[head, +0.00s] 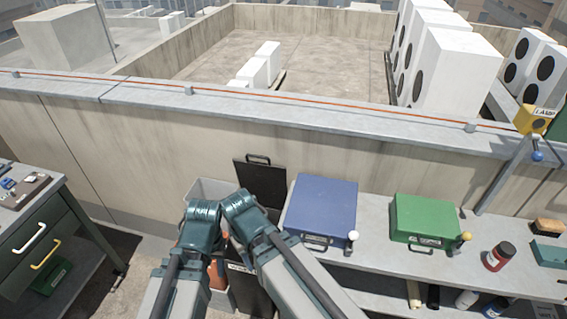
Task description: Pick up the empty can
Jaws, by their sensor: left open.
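No thing in view can be told for sure as the empty can. My left gripper (207,222) is open, mostly hidden among the arm parts, above a pale grey bin (208,188), well left of the red container. Something orange-red (217,273) shows between the arms, partly hidden. My right gripper's fingers are hidden.
A blue case (320,210) and a green case (424,219) lie on the bench (373,237). A dark panel with a handle (262,184) stands against the parapet. A dark drawer cabinet (38,240) is at left. A bracket (503,176) rises at right.

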